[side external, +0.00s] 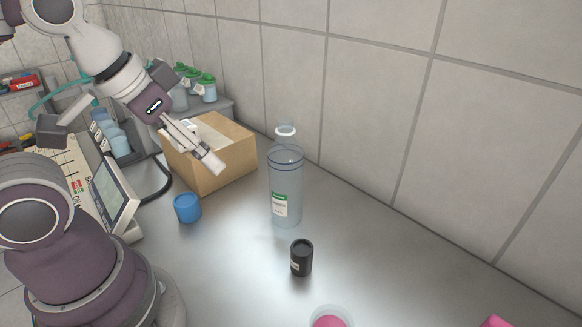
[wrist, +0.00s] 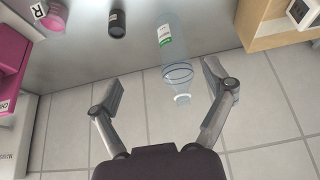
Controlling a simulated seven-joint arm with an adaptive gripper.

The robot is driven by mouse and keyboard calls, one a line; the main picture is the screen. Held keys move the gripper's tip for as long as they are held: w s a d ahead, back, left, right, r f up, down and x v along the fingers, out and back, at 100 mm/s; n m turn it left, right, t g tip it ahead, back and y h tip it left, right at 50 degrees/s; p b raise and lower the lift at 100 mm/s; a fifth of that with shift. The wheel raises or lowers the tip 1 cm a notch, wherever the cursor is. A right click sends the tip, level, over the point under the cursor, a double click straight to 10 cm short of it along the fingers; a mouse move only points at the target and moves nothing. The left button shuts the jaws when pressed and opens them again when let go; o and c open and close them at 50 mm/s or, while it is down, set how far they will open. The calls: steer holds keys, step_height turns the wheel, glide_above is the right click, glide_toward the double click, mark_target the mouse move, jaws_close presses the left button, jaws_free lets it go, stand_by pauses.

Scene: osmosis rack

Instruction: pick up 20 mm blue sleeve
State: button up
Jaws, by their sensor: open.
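The blue sleeve (side external: 187,208), a short round blue cylinder, stands upright on the grey bench in the side external view, in front of the cardboard box. It does not show in the wrist view. My gripper (side external: 207,157) is raised over the cardboard box (side external: 228,160), above and apart from the sleeve. In the wrist view my gripper (wrist: 163,88) has its two fingers spread wide with nothing held between them.
A tall clear bottle (side external: 286,190) stands right of the sleeve, and a black cylinder (side external: 302,258) stands nearer the camera. A tilted screen (side external: 114,192) is left of the sleeve. The tiled wall bounds the bench behind. Pink items (wrist: 52,14) show in the wrist view.

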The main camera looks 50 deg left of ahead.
steer(key=n+g, duration=0.5)
steer(key=n, duration=1.2)
glide_above(185, 199)
steer(key=f, duration=1)
steer(key=shift+w+f, duration=0.1)
steer(key=shift+w, duration=0.1)
steer(key=shift+n+g, duration=0.3)
steer(key=shift+n, duration=0.1)
steer(key=f, duration=1)
steer(key=shift+s+f, duration=0.25)
steer(key=shift+f, duration=0.1)
steer(key=shift+c, duration=0.3)
